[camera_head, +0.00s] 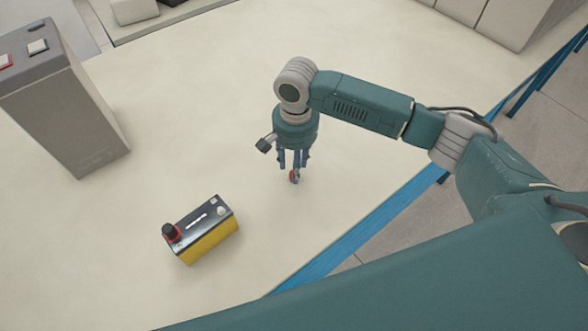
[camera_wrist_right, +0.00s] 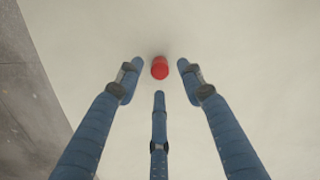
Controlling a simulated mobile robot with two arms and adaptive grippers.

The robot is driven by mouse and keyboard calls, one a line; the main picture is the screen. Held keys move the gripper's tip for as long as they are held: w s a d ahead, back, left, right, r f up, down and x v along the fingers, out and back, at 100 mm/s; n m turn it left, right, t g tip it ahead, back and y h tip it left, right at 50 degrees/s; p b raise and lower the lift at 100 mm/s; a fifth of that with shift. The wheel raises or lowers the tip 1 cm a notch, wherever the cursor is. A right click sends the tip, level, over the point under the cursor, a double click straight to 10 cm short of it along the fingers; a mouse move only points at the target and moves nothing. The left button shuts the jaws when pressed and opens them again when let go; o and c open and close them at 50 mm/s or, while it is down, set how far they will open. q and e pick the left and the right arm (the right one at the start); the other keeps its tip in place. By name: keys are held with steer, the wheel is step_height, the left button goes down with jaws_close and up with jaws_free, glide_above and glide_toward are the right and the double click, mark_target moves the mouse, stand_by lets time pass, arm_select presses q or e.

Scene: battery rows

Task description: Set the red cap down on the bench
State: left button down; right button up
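The small red cap (camera_wrist_right: 160,68) lies between the fingertips of my right gripper in the right wrist view, with gaps between it and all three blue fingers. The right gripper (camera_wrist_right: 160,74) is open around it, low over the pale bench (camera_head: 390,215). In the head view the cap (camera_head: 293,176) is partly hidden by the fingers of the right gripper (camera_head: 294,166). It appears to rest on the bench, though the contact is hard to see. My left gripper is not in view.
A yellow battery (camera_head: 212,241) with a dark top stands left of and nearer than the gripper. A tall grey box (camera_head: 70,120) with a red and a white switch stands at the left. The bench's blue edge (camera_head: 350,240) runs along the right. Bench around the cap is clear.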

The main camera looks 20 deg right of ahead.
step_height(320, 180, up, 10)
steer(key=b, duration=0.1)
steer(key=shift+d, duration=0.15)
steer(key=shift+f, duration=0.1)
stand_by(0.4)
